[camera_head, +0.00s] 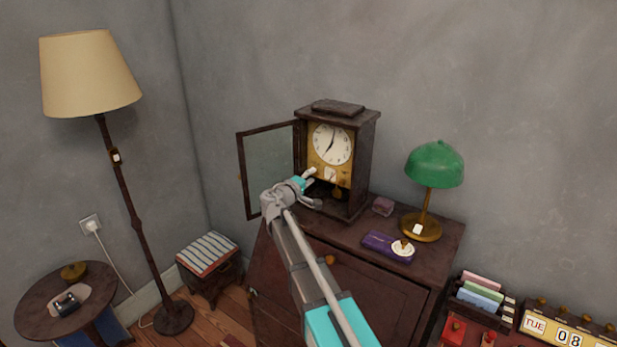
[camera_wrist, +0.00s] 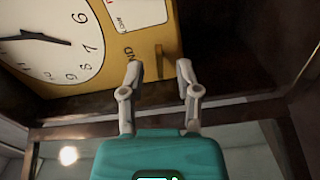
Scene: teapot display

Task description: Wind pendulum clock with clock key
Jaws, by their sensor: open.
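The pendulum clock (camera_head: 370,140) stands on the dark wooden cabinet with its glass door (camera_head: 270,165) swung open to the left. Its white dial (camera_head: 332,145) sits on a brass plate, which also fills the upper wrist view (camera_wrist: 112,78). A thin brass piece (camera_wrist: 159,62) stands out from the plate beside partly hidden lettering ending in "ND". I cannot tell whether it is the clock key or a fixed part. My gripper (camera_head: 315,187) is at the clock's open front. In the wrist view its two fingers (camera_wrist: 158,76) are apart, either side of the brass piece.
The open door is close to my gripper's left. On the cabinet top (camera_head: 355,232) are a purple case (camera_head: 380,245) with a round white item, a small dark box (camera_head: 382,206) and a green lamp (camera_head: 435,165). A floor lamp (camera_head: 90,75) stands at far left.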

